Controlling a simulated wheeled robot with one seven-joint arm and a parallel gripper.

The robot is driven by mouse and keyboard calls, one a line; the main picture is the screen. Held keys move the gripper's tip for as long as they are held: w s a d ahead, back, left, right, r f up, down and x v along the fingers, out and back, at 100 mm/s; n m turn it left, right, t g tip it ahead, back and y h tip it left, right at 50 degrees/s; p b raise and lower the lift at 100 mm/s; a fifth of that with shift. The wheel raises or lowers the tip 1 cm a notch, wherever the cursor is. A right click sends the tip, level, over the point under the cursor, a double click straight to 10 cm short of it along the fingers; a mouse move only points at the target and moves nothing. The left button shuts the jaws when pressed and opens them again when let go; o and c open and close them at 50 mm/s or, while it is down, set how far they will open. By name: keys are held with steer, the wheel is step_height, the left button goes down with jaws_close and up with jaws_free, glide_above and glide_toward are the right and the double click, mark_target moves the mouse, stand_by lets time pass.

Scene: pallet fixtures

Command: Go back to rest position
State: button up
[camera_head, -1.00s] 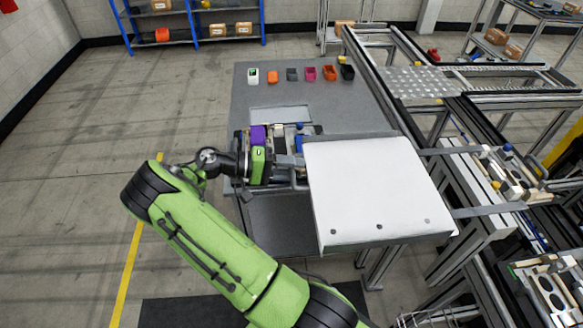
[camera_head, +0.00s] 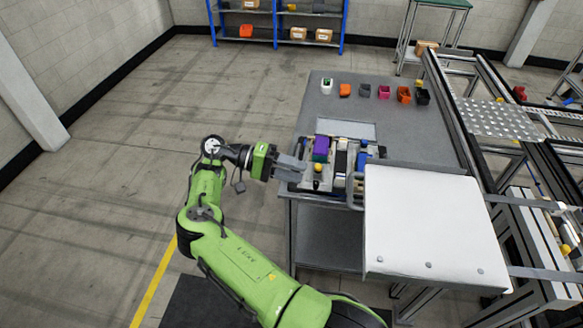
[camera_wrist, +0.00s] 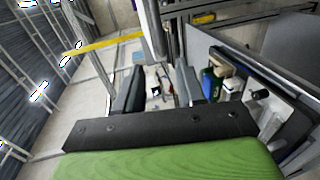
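My gripper (camera_head: 292,168) is at the left edge of the fixture pallet (camera_head: 345,190), pointing right toward it. In the wrist view my gripper (camera_wrist: 160,92) shows two dark fingers apart, with nothing visible held between them. The pallet lies on the grey table (camera_head: 390,130) and carries a purple block (camera_head: 321,148), a yellow-topped part (camera_head: 317,168), dark and white parts, and a blue part (camera_head: 362,158). My green arm is bent at the elbow, left of the table.
A white panel (camera_head: 430,220) stands right of the pallet. A conveyor frame (camera_head: 495,118) is at the right. A blue shelf (camera_head: 276,20) stands far back. Floor at the left is clear.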

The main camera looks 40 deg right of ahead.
steer(key=shift+w+a, duration=0.2)
steer(key=shift+a, duration=0.05)
stand_by(0.3)
steer(key=s+d+r+n+t+y, duration=0.1)
steer(key=s+d+r+t+y, duration=0.25)
steer(key=s+r+y, duration=0.45)
steer(key=s+a+r+n+t+y, duration=0.1)
steer(key=s+a+n+t, duration=0.3)
steer(key=a, duration=0.6)
steer(key=s+a+r+n+t+y, duration=0.2)
steer(key=s+a+r+n+t, duration=0.1)
steer(key=s+a+t, duration=0.6)
steer(key=shift+s+a+r+n, duration=0.35)
steer(key=shift+a+n, duration=0.15)
steer(key=shift+a, duration=0.15)
steer(key=shift+w, duration=0.1)
